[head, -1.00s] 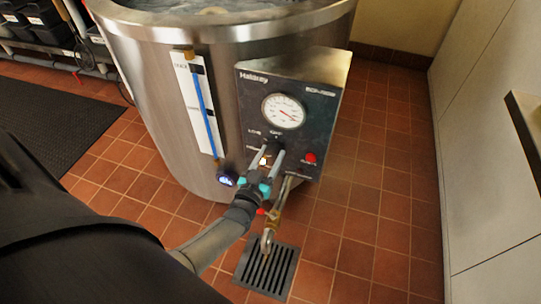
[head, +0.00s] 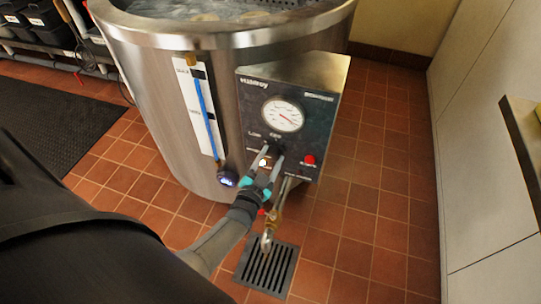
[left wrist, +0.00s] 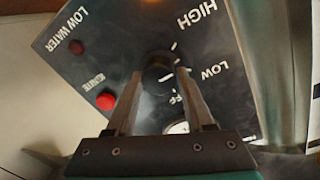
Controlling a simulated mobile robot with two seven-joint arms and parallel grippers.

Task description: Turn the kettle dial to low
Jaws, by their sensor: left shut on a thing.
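The kettle (head: 170,120) is a large steel vessel with a black control panel (head: 245,95) on its front. The dial is a round black knob, seen in the left wrist view (left wrist: 158,68) between my fingers; in the head view they mostly hide it. My left gripper (head: 272,154) is shut on the dial, one finger on each side, as the left wrist view (left wrist: 160,76) also shows. The words HIGH, LOW and a partly covered OFF surround the knob. I cannot tell clearly where its pointer stands. My right gripper is not in view.
A round gauge (head: 283,114) sits above the dial, and a red button (head: 309,160) is to its right. A valve pipe (head: 270,228) hangs below the panel over a floor drain (head: 266,268). A blue sight tube (head: 207,115) runs up the kettle's left side.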

